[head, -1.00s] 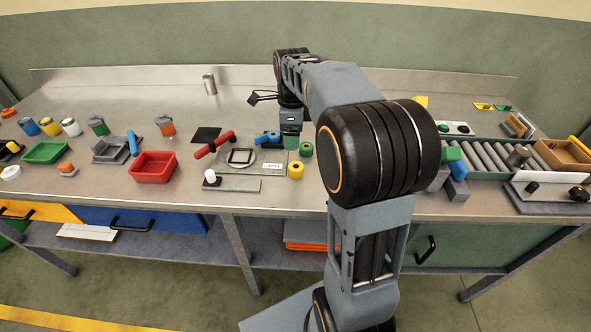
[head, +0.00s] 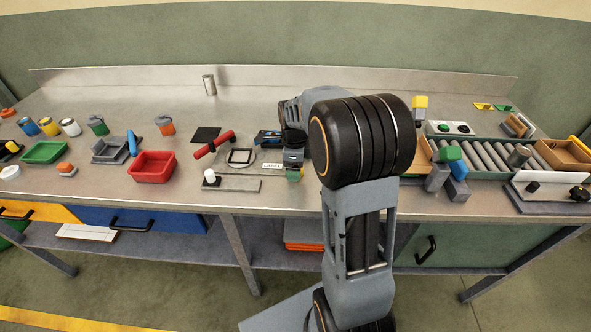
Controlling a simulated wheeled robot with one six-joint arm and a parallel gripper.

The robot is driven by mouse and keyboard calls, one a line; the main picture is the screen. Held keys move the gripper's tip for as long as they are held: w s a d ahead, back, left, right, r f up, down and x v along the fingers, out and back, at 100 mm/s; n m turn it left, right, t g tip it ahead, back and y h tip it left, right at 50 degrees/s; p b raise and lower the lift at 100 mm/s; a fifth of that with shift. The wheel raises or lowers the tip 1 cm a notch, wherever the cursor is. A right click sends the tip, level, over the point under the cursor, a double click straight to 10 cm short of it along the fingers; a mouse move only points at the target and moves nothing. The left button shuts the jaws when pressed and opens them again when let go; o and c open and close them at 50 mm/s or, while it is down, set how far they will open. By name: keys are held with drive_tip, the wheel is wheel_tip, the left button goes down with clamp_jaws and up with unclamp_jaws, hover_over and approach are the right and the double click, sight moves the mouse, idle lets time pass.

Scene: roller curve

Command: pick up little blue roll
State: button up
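A small blue item (head: 273,132), which may be the little blue roll, lies on the bench just left of my wrist in the head view. Its shape is partly covered by dark finger-like parts of my gripper (head: 266,138), which lie low over it. I cannot tell whether the fingers touch it or how far apart they are. My arm comes in from the front right and hides much of the bench around and behind the wrist.
A white label plate (head: 272,166) and a square frame (head: 241,156) lie left of my wrist. A red-handled tool (head: 215,144) and a red tray (head: 153,167) are farther left. A roller conveyor (head: 486,157) stands at the right. The back of the bench is mostly clear.

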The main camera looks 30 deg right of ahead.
drive_tip(key=shift+f, duration=0.35)
drive_tip(key=c, duration=1)
